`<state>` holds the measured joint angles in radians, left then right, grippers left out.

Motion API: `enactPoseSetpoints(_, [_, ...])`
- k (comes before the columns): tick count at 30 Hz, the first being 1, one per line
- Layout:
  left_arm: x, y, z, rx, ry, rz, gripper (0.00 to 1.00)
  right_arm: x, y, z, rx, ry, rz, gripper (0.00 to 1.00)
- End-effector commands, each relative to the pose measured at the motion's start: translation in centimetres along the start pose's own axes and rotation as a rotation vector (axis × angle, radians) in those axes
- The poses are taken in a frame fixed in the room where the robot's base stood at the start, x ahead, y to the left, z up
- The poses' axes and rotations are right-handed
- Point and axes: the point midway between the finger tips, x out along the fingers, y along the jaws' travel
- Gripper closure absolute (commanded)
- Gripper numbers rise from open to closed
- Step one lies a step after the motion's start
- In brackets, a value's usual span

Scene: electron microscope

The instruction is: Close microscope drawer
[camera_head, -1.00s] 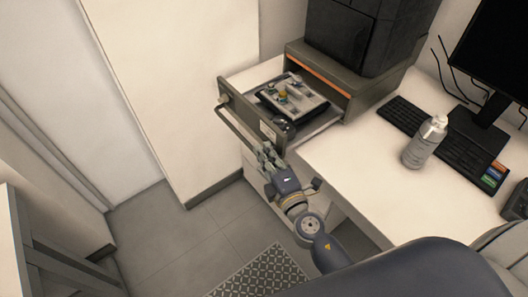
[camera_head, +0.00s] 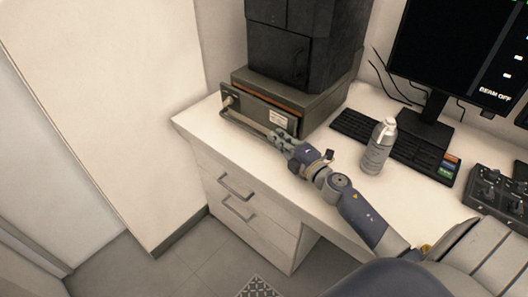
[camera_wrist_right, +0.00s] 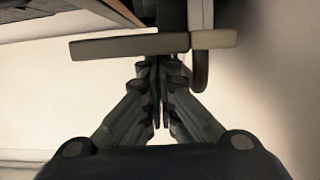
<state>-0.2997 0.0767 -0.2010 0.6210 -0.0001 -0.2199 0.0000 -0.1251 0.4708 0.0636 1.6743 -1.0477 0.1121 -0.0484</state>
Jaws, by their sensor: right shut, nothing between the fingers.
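The microscope drawer (camera_head: 262,113) sits in the grey-brown base under the black microscope housing (camera_head: 283,45). Its front panel is now almost against the base, with only a narrow gap with an orange edge along its top. A bar handle (camera_head: 245,122) runs along the front and also shows in the right wrist view (camera_wrist_right: 130,46). My right gripper (camera_head: 277,138) is at the right end of the drawer front, just in front of it. In the right wrist view its fingers (camera_wrist_right: 160,95) are together and empty, with their tips near the handle. My left gripper is out of view.
A white desk with drawers (camera_head: 240,196) carries the microscope.

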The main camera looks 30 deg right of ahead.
Motion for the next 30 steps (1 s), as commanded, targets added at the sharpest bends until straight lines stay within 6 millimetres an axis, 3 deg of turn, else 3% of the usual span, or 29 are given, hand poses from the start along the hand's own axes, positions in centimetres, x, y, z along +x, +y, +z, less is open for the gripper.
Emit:
enactPoseSetpoints(3, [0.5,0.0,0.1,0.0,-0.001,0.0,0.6,0.4,-0.2,1.8,-0.001,-0.002,-0.001,1.0])
enactPoseSetpoints(9, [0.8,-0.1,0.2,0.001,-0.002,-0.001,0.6,0.8,-0.1,3.3,0.0,-0.002,-0.001,1.0])
enactPoseSetpoints(30, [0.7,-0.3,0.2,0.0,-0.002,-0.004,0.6,1.1,0.1,3.8,-0.002,-0.004,0.0,1.0])
